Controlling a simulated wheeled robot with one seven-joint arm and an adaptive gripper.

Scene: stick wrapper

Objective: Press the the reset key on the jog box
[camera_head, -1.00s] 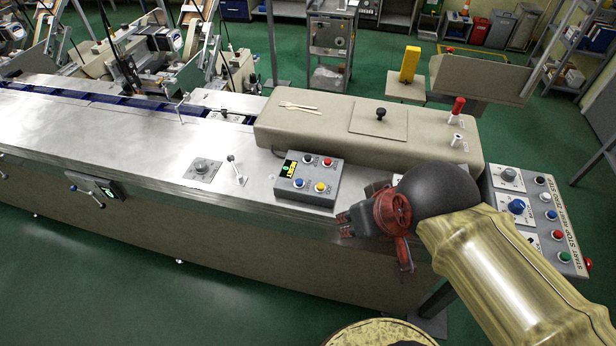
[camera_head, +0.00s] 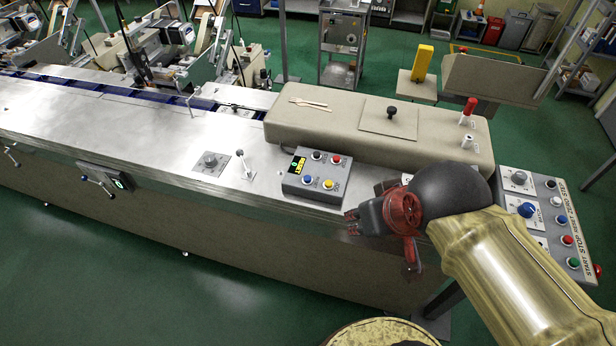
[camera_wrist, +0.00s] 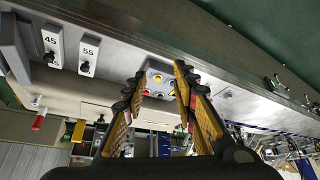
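The jog box (camera_head: 317,176) is a small grey box on the metal table top, with a green-yellow display and black, red, blue and yellow round keys. Its key labels are too small to read, so I cannot tell which is reset. In the wrist view the jog box (camera_wrist: 158,82) shows between my fingers, partly hidden by them. My gripper (camera_head: 350,224) is to the right of the box and nearer the camera, apart from it. In the wrist view my gripper (camera_wrist: 160,72) has its two fingers spread, with nothing held between them.
A larger control panel (camera_head: 537,187) with knobs and coloured buttons stands at the right. A beige housing (camera_head: 350,125) with a black knob (camera_head: 391,112) and a red-topped post (camera_head: 468,110) lies behind the box. A small lever (camera_head: 245,165) stands left of the box.

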